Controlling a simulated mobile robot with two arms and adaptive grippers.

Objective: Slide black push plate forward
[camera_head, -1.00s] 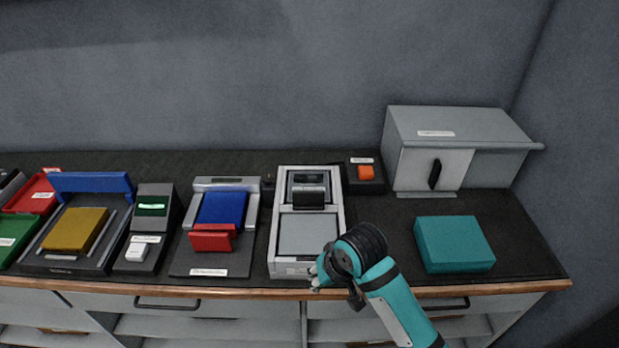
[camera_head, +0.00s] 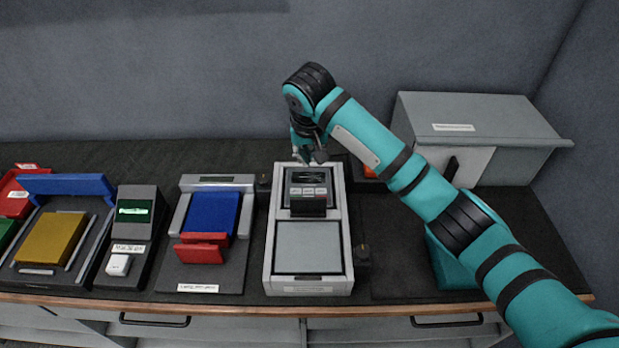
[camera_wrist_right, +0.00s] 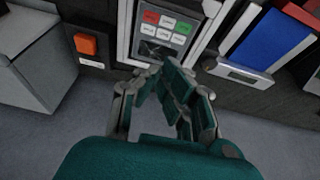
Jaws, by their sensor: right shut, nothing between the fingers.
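The black push plate (camera_head: 308,207) stands across the middle of a light grey tray device (camera_head: 343,230), between a dark panel with small labelled keys (camera_head: 308,191) and a flat grey plate (camera_head: 308,247). My right gripper (camera_head: 308,160) is shut and empty at the far end of this device, behind the panel. In the right wrist view, its closed fingers (camera_wrist_right: 160,73) are over the far end of the device, beside red, green and white keys (camera_wrist_right: 167,25). I cannot tell whether they touch it. My left gripper is not in view.
A blue-and-red slide device (camera_head: 211,214) stands left of the tray. A grey cabinet (camera_head: 480,125) stands at the back right. The wall is behind.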

